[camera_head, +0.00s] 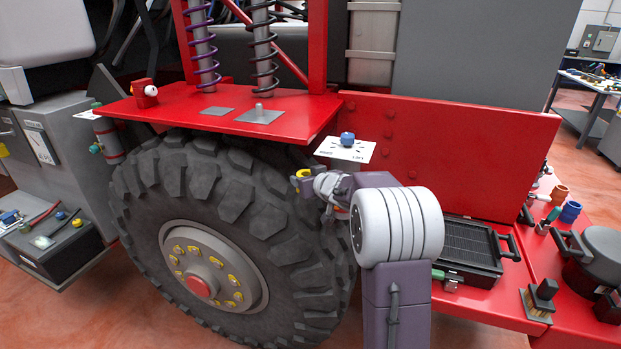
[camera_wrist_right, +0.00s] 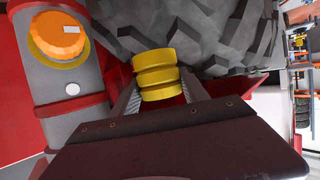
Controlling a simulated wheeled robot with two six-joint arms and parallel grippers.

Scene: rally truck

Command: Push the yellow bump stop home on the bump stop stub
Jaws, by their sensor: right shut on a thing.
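The yellow bump stop (camera_head: 304,173) is a small ribbed piece held between the fingers of my right gripper (camera_head: 303,182). In the right wrist view the bump stop (camera_wrist_right: 158,76) shows several stacked rings between the two jaws (camera_wrist_right: 158,97). The bump stop stub (camera_head: 259,109) is a short grey post on a grey plate on the red shelf. My right gripper is in front of the tyre, below and to the right of the stub. The bump stop and stub are well apart. My left gripper is out of view.
Coil springs (camera_head: 262,50) stand behind the stub. The big tyre (camera_head: 225,195) lies below. A labelled card with a blue knob (camera_head: 347,139) sits right.

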